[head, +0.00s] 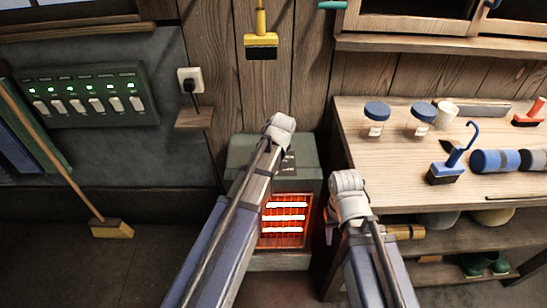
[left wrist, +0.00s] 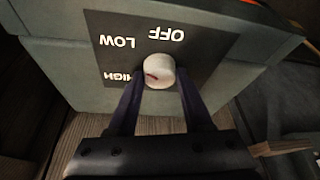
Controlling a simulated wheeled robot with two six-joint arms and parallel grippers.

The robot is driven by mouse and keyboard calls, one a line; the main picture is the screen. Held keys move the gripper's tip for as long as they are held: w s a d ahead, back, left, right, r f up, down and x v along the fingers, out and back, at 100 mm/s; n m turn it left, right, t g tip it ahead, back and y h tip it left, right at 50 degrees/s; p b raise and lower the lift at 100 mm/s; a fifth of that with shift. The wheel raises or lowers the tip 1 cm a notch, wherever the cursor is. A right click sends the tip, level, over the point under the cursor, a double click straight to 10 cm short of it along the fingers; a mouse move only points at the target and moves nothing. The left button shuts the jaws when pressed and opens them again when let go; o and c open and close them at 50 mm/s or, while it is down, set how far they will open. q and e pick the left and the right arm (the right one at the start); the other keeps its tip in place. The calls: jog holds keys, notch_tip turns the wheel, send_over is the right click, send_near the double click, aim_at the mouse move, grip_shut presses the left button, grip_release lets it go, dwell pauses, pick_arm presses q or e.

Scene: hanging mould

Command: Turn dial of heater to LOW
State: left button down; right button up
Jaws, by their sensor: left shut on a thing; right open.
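The heater (head: 240,152) is a grey-green box against the wood wall, its bars (head: 286,222) glowing orange-red behind a grille. In the left wrist view, its white round dial (left wrist: 160,68) sits on a dark panel (left wrist: 205,48) with OFF, LOW and HIGH appearing upside down. The dial's red mark points toward HIGH. My left gripper (left wrist: 160,82) is shut on the dial, one finger on each side. In the head view my left arm covers the dial and that gripper. My right gripper (head: 331,228) is open, mostly hidden by its wrist, right of the heater, apart from the dial.
A workbench (head: 360,145) with jars, a mug, brushes and rolls stands to the right, close to my right arm. A wall socket (head: 190,80) with a cord and a switch panel (head: 90,95) are at left. A broom (head: 110,228) leans there. The floor at left is mostly clear.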

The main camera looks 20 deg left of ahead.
pick_arm(q)
jog(key=shift+c, duration=1.6)
grip_release()
jog(key=shift+r, duration=0.1)
jog(key=p+v, duration=0.7)
jog(key=shift+r, duration=0.3)
jog(key=shift+s+d, duration=0.1)
jog(key=s+d+m+g+p, duration=0.1)
jog(key=s+d+m, duration=0.2)
jog(key=s, duration=0.4)
jog(key=s+d+m+g+p, duration=0.1)
jog(key=s+d+m, duration=0.2)
jog(key=s, duration=0.4)
jog(key=s+d+r+m+g+h+p, duration=0.1)
jog(key=s+d+m+g, duration=0.1)
jog(key=s+d+m, duration=0.2)
jog(key=s+d, duration=0.1)
jog(key=s, duration=0.2)
